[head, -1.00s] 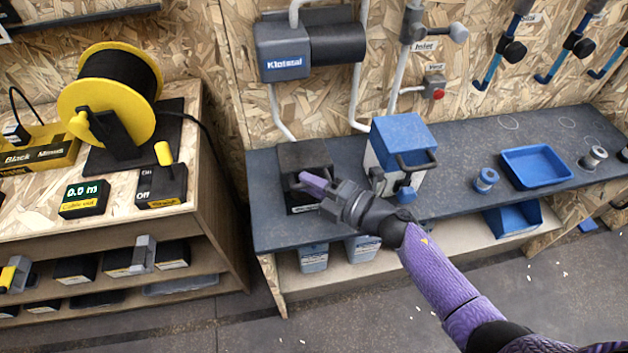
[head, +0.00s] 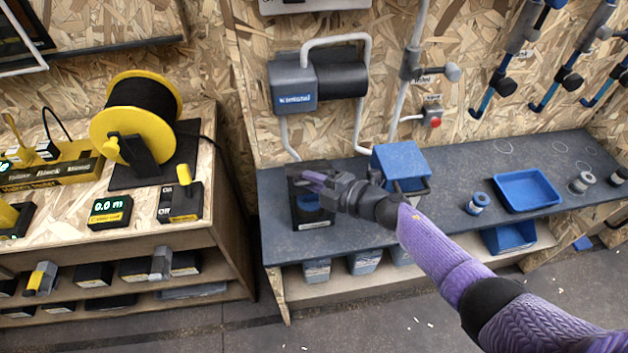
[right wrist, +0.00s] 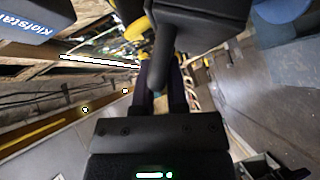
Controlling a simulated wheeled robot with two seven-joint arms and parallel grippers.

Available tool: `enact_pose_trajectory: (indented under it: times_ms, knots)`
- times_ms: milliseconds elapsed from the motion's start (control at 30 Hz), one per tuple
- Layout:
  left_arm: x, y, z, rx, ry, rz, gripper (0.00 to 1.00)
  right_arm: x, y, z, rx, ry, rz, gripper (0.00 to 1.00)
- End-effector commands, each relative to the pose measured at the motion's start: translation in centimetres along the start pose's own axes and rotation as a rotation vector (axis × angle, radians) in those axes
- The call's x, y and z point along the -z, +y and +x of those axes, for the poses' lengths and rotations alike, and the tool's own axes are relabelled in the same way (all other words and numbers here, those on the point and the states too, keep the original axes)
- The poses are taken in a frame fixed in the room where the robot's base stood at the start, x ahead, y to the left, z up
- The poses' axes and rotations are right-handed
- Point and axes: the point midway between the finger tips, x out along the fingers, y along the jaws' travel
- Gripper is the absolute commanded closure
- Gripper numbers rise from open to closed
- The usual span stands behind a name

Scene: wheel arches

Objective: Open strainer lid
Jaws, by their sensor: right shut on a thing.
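My right gripper (head: 314,180), with purple fingers, is above the box and shut on the lid's handle. In the right wrist view, the black bar handle (right wrist: 162,62) runs down between the fingers, with the black lid (right wrist: 200,18) beside it. My left gripper is out of view.
A blue-topped box (head: 401,160) with a black handle stands close to the right, near my right wrist. A blue tray (head: 526,190) and small spools (head: 478,202) lie farther right. A wall unit (head: 318,84) with pipes hangs behind.

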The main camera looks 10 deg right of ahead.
Motion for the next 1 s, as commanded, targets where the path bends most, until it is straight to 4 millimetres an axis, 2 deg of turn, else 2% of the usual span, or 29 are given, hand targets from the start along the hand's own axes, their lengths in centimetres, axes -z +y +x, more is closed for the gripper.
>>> enact_pose_trajectory:
  times_ms: [167, 200, 333, 567, 667, 833, 1000]
  knots:
    - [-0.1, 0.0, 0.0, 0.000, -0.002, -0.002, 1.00, 0.0, 0.0, 0.0, -0.001, 0.000, -0.001, 1.00]
    - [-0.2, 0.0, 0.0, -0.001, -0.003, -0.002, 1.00, 0.0, 0.0, 0.0, -0.001, 0.000, -0.001, 0.77]
    - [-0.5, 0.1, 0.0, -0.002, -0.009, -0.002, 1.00, 0.0, 0.0, 0.0, -0.001, 0.000, -0.001, 0.49]
    - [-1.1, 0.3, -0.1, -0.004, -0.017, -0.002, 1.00, 0.0, 0.0, 0.0, -0.001, 0.000, -0.001, 0.47]
    - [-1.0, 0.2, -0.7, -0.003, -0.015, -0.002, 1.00, 0.2, 0.8, -0.2, -0.001, 0.000, -0.003, 0.47]
    - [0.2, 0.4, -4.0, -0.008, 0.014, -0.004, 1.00, 1.1, 5.4, -1.2, -0.004, 0.000, -0.007, 0.47]
    - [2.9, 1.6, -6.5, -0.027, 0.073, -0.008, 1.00, 1.9, 8.8, -1.9, -0.004, 0.001, -0.005, 0.47]
